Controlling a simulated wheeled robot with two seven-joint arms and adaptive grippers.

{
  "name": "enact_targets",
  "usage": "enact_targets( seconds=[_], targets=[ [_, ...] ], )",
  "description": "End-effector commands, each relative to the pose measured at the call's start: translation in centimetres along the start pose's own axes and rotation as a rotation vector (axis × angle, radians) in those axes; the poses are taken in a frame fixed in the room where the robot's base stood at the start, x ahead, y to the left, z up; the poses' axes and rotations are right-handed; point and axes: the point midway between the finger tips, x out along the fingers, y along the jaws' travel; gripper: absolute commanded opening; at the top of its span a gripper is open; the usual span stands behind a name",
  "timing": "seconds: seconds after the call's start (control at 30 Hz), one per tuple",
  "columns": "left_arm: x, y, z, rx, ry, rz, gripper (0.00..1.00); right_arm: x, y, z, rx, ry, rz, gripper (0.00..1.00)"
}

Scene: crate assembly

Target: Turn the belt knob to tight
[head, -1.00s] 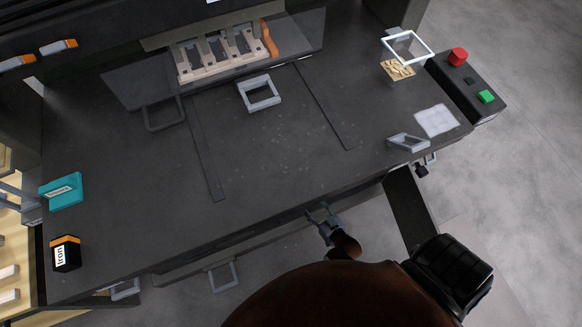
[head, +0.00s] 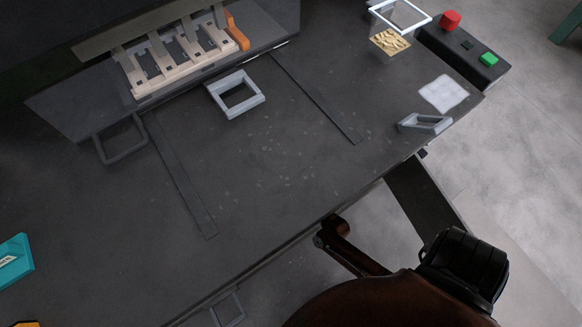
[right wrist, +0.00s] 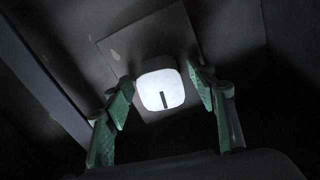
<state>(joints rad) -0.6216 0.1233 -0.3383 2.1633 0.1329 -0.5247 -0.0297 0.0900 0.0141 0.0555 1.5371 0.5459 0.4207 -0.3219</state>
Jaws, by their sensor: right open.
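The white rounded-square knob (right wrist: 160,90), which I take to be the belt knob, is brightly lit in the right wrist view. A short black mark runs upright on the lower half of its face. It sits on a dark square plate (right wrist: 125,45). My right gripper (right wrist: 163,88) is open, with one green-padded finger on each side of the knob. A gap shows on the left and right; I cannot tell how deep the fingers reach. No tight or loose label is readable. The knob is not seen in the head view, and neither gripper is clearly seen there.
A control box (head: 465,50) has red and green buttons. The bench middle is mostly clear.

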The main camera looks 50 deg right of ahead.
Motion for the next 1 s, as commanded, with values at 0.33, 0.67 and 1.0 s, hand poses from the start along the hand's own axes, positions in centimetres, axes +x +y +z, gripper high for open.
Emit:
enact_targets(
  seconds=[0.33,0.67,1.0],
  targets=[
    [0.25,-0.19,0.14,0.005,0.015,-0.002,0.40,0.64,-0.05,-0.06,0.000,0.000,-0.001,0.52],
    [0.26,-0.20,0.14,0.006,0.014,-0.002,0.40,0.60,-0.04,-0.03,0.000,-0.001,-0.001,0.31],
    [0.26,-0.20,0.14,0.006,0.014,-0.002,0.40,0.59,-0.06,-0.01,0.000,-0.001,-0.001,0.10]
  ],
)
